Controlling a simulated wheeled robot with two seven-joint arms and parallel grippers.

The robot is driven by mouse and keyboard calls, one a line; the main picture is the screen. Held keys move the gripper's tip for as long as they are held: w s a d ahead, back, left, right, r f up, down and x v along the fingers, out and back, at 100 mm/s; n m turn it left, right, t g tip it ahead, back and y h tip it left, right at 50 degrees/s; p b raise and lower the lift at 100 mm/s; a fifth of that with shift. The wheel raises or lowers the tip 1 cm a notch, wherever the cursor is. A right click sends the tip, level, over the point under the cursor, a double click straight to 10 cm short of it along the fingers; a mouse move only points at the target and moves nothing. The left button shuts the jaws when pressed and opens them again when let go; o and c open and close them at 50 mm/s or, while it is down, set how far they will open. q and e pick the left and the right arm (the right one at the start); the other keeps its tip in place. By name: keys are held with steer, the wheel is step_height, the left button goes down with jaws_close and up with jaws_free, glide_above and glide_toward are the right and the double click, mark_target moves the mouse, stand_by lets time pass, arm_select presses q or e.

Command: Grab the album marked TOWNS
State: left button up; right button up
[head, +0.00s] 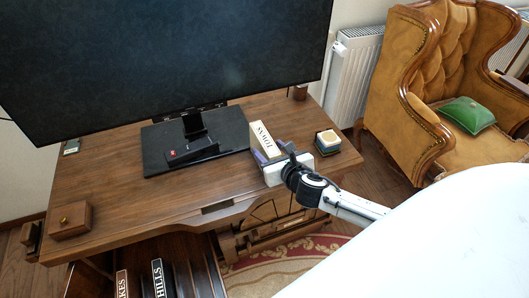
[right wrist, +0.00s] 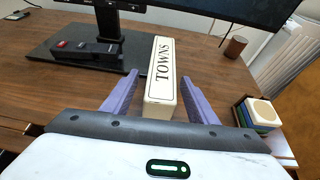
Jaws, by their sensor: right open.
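The album marked TOWNS (head: 264,138) is a cream, book-shaped block standing on the wooden desk (head: 110,180), right of the monitor stand. Its black lettering shows clearly in the right wrist view (right wrist: 161,75). My right gripper (head: 268,153) is at the album's near end. In the right wrist view its two purple fingers (right wrist: 160,100) are open, one on each side of the album, with a gap showing on the left; the right finger is close to the album's side. The album's lower near end is hidden by the gripper body. My left gripper is not in view.
A large monitor (head: 170,60) stands on a black base (head: 160,150) left of the album. A small stack with a cream top (head: 328,138) sits to the right. A wooden box (head: 70,220) is at the desk's left. Albums ending KES (head: 122,284) and HILLS (head: 158,278) are below the front edge.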

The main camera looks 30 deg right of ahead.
steer(key=x, duration=0.4)
steer(key=shift+w+d+f+b, duration=0.1)
steer(key=shift+w+b, duration=0.15)
steer(key=shift+b, duration=0.15)
steer(key=shift+c, duration=0.4)
jaws_close()
